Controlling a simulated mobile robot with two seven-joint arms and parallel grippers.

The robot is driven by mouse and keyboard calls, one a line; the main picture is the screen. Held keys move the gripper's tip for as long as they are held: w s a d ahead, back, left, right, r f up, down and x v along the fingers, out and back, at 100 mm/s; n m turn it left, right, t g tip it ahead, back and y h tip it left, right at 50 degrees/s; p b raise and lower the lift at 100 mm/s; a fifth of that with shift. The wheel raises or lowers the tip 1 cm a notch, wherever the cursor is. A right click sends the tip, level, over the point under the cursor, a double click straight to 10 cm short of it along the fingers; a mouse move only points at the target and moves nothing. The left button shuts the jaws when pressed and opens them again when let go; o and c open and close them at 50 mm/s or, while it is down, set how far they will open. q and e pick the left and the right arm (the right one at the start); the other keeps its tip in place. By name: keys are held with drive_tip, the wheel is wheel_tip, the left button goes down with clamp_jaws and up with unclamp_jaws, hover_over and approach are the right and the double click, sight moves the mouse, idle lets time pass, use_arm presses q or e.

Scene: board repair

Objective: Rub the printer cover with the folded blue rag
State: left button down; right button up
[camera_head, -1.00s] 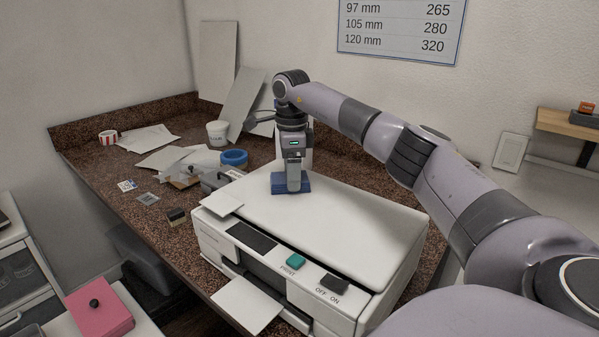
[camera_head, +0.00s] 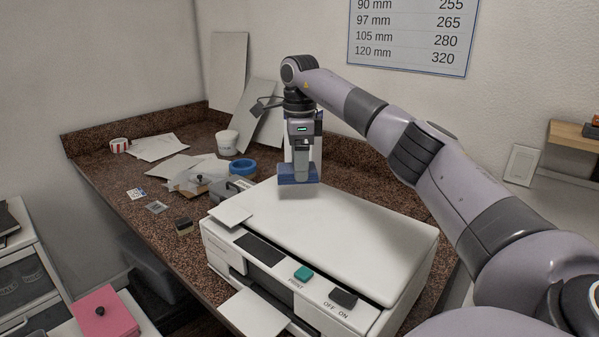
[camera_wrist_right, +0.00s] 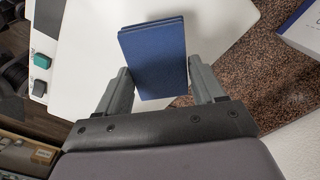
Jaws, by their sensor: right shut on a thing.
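The white printer cover (camera_head: 345,235) is the flat top of the printer on the counter. My right gripper (camera_head: 300,166) points down over the cover's back left part. It is shut on the folded blue rag (camera_head: 298,175), a small dark blue pad. The rag appears slightly above the cover, with a faint shadow below it. In the right wrist view the rag (camera_wrist_right: 155,58) sits between the two fingers (camera_wrist_right: 158,88), with the white cover (camera_wrist_right: 90,45) beyond it. My left gripper is not in view.
The printer's front has a teal button (camera_head: 303,273) and a dark switch (camera_head: 343,298). A blue tape roll (camera_head: 242,167), a white cup (camera_head: 227,143) and loose papers (camera_head: 155,147) lie to the left. A white and blue box (camera_wrist_right: 302,35) stands behind. The cover's middle is clear.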

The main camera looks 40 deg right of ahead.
drive_tip(key=shift+r, duration=0.3)
drive_tip(key=shift+r, duration=1.5)
